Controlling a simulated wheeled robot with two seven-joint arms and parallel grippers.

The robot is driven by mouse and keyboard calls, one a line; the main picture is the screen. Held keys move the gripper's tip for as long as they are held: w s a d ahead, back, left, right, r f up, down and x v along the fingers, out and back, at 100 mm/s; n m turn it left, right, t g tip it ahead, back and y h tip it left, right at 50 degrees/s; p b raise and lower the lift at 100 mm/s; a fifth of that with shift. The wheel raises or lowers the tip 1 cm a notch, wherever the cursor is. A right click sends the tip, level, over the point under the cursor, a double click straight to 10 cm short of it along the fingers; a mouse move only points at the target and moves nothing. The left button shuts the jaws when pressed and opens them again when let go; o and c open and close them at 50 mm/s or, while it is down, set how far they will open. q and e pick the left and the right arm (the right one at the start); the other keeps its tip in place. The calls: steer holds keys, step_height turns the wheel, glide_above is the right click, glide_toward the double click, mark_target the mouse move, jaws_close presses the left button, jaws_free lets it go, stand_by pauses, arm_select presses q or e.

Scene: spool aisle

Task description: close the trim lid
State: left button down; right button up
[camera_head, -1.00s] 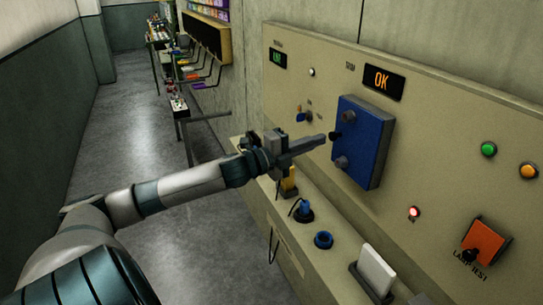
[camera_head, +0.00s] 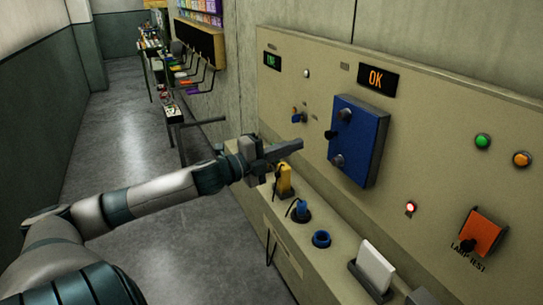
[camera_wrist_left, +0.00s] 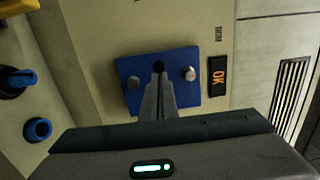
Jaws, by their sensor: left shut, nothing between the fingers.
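The trim lid (camera_head: 362,140) is a blue rectangular plate on the beige panel, below the lit orange OK display (camera_head: 382,78). It looks flat and roughly parallel to the panel. Two grey round knobs and a black knob (camera_head: 330,134) at its left edge show on it. My left gripper (camera_head: 301,144) is shut and empty, pointing at the lid's left edge with a gap to it in the head view. In the left wrist view, the shut fingers (camera_wrist_left: 158,78) overlap the blue lid (camera_wrist_left: 123,72), their tips just below the black knob. My right gripper is not in view.
An orange lamp-test cover (camera_head: 485,232) is at the lower right. The floor aisle at left is clear.

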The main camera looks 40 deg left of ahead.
arm_select(q)
steer(key=b+v, duration=0.1)
steer(key=v, duration=0.5)
steer(key=shift+a, duration=0.15)
stand_by(0.7)
steer(key=shift+w+a, duration=0.1)
